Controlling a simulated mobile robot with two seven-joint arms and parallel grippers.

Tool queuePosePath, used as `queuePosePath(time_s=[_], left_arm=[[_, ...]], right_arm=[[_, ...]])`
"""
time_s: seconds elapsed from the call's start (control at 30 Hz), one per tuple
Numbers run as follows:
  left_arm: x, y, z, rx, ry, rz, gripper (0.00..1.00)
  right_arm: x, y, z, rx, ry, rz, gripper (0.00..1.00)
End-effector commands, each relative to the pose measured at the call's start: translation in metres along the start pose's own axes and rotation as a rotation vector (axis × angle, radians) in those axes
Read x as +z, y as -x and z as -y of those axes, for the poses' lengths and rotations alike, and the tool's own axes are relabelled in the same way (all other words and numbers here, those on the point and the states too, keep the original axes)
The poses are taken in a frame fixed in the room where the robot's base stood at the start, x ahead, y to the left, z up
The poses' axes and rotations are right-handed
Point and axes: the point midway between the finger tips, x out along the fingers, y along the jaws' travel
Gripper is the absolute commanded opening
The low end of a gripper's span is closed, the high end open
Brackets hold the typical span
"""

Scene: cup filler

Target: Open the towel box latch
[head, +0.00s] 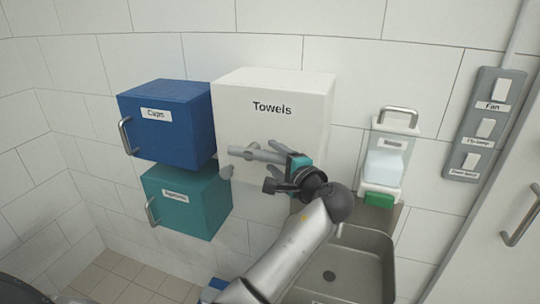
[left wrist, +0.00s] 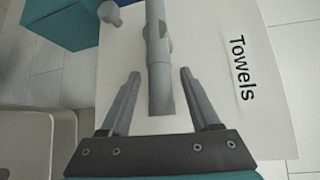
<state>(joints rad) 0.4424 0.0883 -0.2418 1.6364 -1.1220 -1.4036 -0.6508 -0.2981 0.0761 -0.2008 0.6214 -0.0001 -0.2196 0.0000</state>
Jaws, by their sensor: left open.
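The white towel box (head: 285,88), labelled "Towels", hangs on the tiled wall. Its grey latch bar (head: 250,153) lies across the lower front face, and a small grey knob (head: 226,172) sits near its left end. My left gripper (head: 272,163) is in front of the box at the right end of the latch. In the left wrist view the latch bar (left wrist: 158,65) runs between the two open fingers (left wrist: 160,80), with a gap on each side. Part of the box's lower front is hidden by my gripper. My right gripper is not in view.
A blue "Cups" box (head: 170,125) and a teal box (head: 190,200) hang to the left, both with handles. A dispenser (head: 390,150) and a switch panel (head: 482,125) are on the right. A metal sink (head: 365,240) lies below.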

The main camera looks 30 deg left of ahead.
Motion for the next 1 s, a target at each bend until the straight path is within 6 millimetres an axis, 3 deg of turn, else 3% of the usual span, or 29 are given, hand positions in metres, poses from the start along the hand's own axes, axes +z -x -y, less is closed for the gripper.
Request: queuePosePath(time_s=[0.23,0.8,1.0], left_arm=[[0.0,0.0003,-0.0001,0.0,0.0,0.0,0.63],[0.0001,0.0,0.0,0.0,0.0,0.0,0.0],[0.0002,-0.0001,0.0001,0.0,0.0,0.0,0.0]], right_arm=[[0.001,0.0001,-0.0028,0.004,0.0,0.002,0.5],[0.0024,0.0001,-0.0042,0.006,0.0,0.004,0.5],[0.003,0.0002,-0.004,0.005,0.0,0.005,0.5]])
